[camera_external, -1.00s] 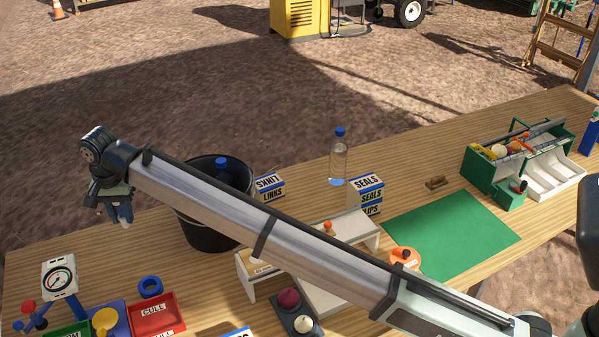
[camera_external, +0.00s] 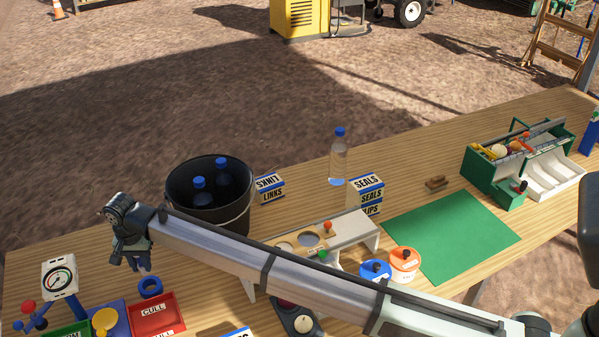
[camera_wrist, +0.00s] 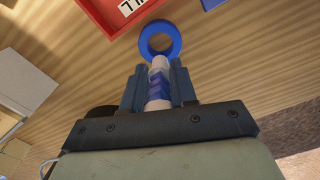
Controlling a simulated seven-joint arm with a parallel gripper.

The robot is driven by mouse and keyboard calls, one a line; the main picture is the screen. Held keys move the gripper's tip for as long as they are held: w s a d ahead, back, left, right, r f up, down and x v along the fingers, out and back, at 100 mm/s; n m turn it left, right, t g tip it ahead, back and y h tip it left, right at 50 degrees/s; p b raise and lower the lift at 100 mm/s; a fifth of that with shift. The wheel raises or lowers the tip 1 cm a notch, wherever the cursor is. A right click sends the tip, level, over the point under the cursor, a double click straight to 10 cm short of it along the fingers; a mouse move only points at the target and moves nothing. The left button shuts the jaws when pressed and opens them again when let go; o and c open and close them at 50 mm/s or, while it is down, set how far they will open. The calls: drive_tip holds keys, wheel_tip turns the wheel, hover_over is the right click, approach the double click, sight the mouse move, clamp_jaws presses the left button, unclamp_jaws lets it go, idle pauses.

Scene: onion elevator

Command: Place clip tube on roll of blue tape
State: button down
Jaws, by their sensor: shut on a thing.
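The roll of blue tape (camera_external: 150,287) lies flat on the wooden table behind the red tray. It also shows as a blue ring in the wrist view (camera_wrist: 160,40). My gripper (camera_external: 138,266) is just above and slightly left of the roll in the external view. In the wrist view, my gripper (camera_wrist: 158,88) is shut on the clip tube (camera_wrist: 158,85), a white tube with blue bands. The tube's white end overlaps the near edge of the ring in that view. I cannot tell whether they touch. In the external view the tube is too small to make out.
The red CULL tray (camera_external: 157,314) is right in front of the roll. A dial gauge (camera_external: 60,277) stands to the left. A black bucket (camera_external: 208,190) with bottles stands behind to the right. A white stand (camera_external: 345,236) is farther right.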

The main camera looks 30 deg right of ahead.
sight(145, 273)
drive_tip(key=shift+f, duration=2.6)
drive_tip(key=shift+f, duration=0.15)
drive_tip(key=c, duration=0.9)
unclamp_jaws()
wheel_tip(145, 273, up, 12)
drive_tip(key=shift+r, duration=0.2)
drive_tip(key=shift+s, duration=0.1)
